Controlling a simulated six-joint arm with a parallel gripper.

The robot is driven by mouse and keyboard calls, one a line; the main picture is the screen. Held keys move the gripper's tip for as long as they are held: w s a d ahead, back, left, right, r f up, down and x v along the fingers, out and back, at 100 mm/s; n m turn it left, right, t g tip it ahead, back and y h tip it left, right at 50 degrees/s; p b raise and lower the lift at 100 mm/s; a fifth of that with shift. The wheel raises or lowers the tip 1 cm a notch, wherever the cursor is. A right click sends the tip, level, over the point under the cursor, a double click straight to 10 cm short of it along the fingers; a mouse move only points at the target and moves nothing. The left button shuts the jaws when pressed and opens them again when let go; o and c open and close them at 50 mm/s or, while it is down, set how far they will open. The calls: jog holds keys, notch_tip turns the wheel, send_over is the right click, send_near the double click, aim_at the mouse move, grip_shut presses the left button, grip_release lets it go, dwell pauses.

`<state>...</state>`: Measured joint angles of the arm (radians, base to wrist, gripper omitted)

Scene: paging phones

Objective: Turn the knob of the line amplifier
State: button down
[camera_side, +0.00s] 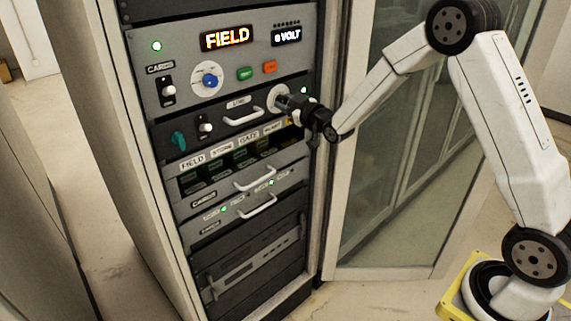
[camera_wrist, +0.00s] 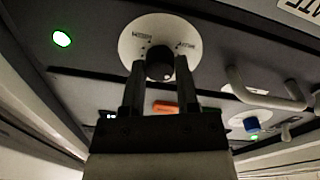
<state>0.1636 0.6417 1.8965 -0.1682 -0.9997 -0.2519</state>
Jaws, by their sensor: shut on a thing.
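The line amplifier (camera_side: 228,122) is a dark rack panel with a small label reading LINE. Its black knob (camera_wrist: 159,70) sits on a white round dial (camera_wrist: 134,39) with small printed marks that I cannot read surely. In the side view the dial (camera_side: 276,92) shows at the panel's right end, and the knob is mostly hidden behind my gripper (camera_side: 285,102). In the wrist view my gripper (camera_wrist: 160,75) has one finger on each side of the knob and is shut on it. The knob's pointer direction is not clear.
A metal handle (camera_side: 243,117) sticks out left of the dial, and a green lamp (camera_side: 304,89) glows at its right. The panel above has a blue knob (camera_side: 210,80) and a FIELD display (camera_side: 227,38). A glass cabinet door (camera_side: 400,160) stands open at right.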

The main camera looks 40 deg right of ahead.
jog(key=n, duration=0.7)
jog(key=shift+n, duration=0.3)
jog(key=n, duration=0.6)
jog(key=shift+n+y, duration=0.4)
jog(key=shift+c, duration=1.8)
grip_release()
jog(key=s, duration=0.7)
jog(key=shift+s+f, duration=0.15)
jog(key=shift+s, duration=0.25)
